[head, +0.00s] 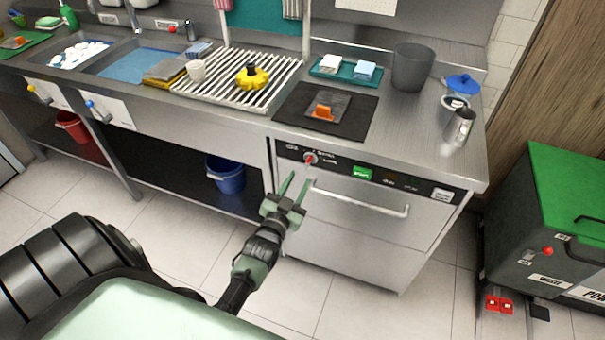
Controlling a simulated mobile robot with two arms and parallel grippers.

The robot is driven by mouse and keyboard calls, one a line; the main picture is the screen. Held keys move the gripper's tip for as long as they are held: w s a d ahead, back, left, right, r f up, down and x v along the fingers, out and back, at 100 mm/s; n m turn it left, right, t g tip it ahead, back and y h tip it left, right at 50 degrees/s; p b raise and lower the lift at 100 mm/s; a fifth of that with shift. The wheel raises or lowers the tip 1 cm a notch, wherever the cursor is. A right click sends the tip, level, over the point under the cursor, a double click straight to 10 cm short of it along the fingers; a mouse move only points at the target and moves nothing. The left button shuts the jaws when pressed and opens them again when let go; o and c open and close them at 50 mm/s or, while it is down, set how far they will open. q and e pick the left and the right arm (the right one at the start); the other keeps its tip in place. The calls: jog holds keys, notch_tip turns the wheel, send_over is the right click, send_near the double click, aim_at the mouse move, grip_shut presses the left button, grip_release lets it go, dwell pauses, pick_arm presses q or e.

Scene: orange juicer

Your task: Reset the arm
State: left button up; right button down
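My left gripper (295,188) is in the lower middle of the head view, in front of the steel counter unit with the control panel. Its two green fingers are spread apart with nothing between them. It appears apart from the unit's front, near a red knob (310,158) and left of the horizontal handle (362,203). My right gripper is not in the head view. On the drying rack sits a yellow juicer-like piece (252,77) with a dark centre, beside a white cup (196,71).
The black mat (352,127) holds a grey and orange item. A teal tray (324,75), grey bin (412,67) and metal canister (459,127) stand on the counter. A green-topped box (560,170) stands at right. A blue bucket (226,178) sits below. Tiled floor ahead is open.

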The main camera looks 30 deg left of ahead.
pick_arm(q)
jog(key=shift+v, duration=0.8)
jog(key=s+d+f+g+h, duration=0.1)
jog(key=s+d+f+g, duration=0.2)
jog(key=s+f, duration=0.5)
jog(key=s+d+f+m+g+h, duration=0.1)
jog(key=s+d+f+g+h, duration=0.2)
jog(key=f, duration=0.9)
jog(key=s+d+f+g, duration=0.35)
jog(key=s+f, duration=0.25)
jog(key=f, duration=0.5)
jog(key=s+d+f+g, duration=0.1)
jog(key=s+f+g, duration=0.2)
jog(key=s, duration=1)
jog(key=s+d+f+m+g, duration=0.1)
jog(key=s+f+g, duration=0.3)
jog(key=s+f, duration=0.4)
jog(key=s, duration=0.6)
jog(key=shift+d+f, duration=0.15)
jog(key=shift+f, duration=0.1)
